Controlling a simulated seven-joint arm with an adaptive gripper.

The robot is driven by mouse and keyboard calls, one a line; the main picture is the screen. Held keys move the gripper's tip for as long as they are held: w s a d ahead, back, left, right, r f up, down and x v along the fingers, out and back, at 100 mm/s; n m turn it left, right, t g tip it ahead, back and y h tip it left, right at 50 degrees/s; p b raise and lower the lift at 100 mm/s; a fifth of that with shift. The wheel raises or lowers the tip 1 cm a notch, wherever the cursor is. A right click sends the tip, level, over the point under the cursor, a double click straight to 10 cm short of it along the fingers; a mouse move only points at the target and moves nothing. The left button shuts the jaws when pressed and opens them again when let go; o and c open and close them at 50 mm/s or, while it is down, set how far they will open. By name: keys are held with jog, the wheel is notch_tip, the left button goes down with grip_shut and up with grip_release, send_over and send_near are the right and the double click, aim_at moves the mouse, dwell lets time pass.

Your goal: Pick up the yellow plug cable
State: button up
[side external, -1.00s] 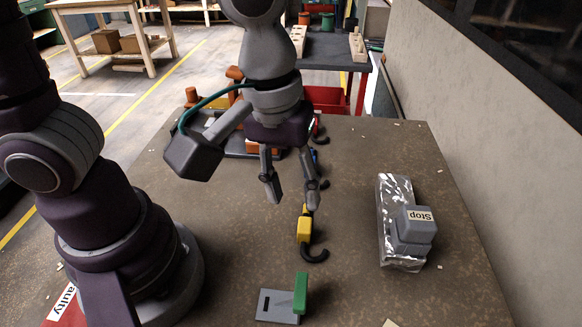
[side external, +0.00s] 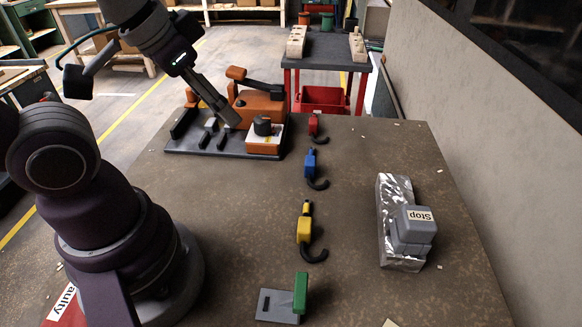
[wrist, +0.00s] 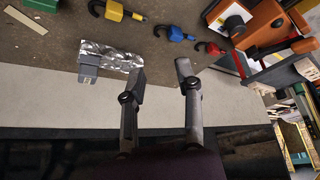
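The yellow plug cable (side external: 304,230) lies on the brown table toward the front middle, with a black curved cable at its near end and a dark tip at the far end. It also shows at the top of the wrist view (wrist: 114,12). My gripper (side external: 230,116) is high at the back left, in front of the orange device in the picture and well away from the yellow plug. In the wrist view my gripper (wrist: 160,68) has its two fingers spread, with nothing between them.
A blue plug (side external: 310,163) and a red plug (side external: 313,125) lie behind the yellow one. An orange device (side external: 260,108) stands at the back. A grey stop box (side external: 411,232) sits by a foil-wrapped bar at right. A green block (side external: 300,292) stands in front.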

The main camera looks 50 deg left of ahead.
jog(key=shift+o, duration=0.2)
jog(key=o, duration=0.4)
jog(key=shift+c, duration=0.2)
jog(key=n+g, duration=0.5)
jog(key=n, duration=0.4)
send_near(305, 220)
jog(key=shift+g, duration=0.3)
jog(key=f, duration=1.1)
jog(key=shift+w, duration=0.25)
